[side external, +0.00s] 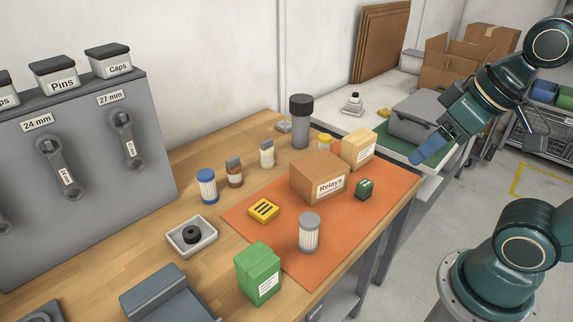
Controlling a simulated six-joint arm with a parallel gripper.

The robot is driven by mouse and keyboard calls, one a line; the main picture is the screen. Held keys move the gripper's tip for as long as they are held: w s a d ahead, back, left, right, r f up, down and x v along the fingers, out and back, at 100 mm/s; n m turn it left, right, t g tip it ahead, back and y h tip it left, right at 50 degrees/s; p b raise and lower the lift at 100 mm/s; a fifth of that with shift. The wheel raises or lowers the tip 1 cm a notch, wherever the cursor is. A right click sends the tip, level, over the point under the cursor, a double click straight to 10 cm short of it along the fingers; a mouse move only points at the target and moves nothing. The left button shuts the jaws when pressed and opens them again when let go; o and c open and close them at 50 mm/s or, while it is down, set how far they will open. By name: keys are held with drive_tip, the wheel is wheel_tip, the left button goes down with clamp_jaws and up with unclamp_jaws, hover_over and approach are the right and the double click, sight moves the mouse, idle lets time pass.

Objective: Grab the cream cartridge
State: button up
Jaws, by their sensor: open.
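The cream cartridge (267,155) stands upright on the wooden bench near the back, left of the orange mat. It has a grey flat top. A similar brown cartridge (235,175) stands to its left. My gripper (423,160) hangs in the air at the right, beyond the mat's right edge and far from the cream cartridge. It is open, and nothing shows in it. Its fingers overlap from this side, so the gap between them is hard to see.
A tall dark-capped grey cylinder (301,125) stands at the back. A blue-capped filter (206,187) stands farther left.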

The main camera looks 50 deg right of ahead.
drive_tip(key=w+r+n+g, duration=0.1)
drive_tip(key=w+r+n, duration=0.45)
drive_tip(key=w, duration=0.65)
drive_tip(key=n+g, duration=0.5)
drive_tip(key=n, duration=0.8)
hover_over(267, 141)
wheel_tip(267, 141, down, 14)
drive_tip(key=f, duration=0.1)
drive_tip(key=shift+w+r+m, duration=0.1)
drive_tip(key=shift+r+m, duration=0.1)
drive_tip(key=shift+m, duration=0.05)
drive_tip(key=shift+f, duration=4.3)
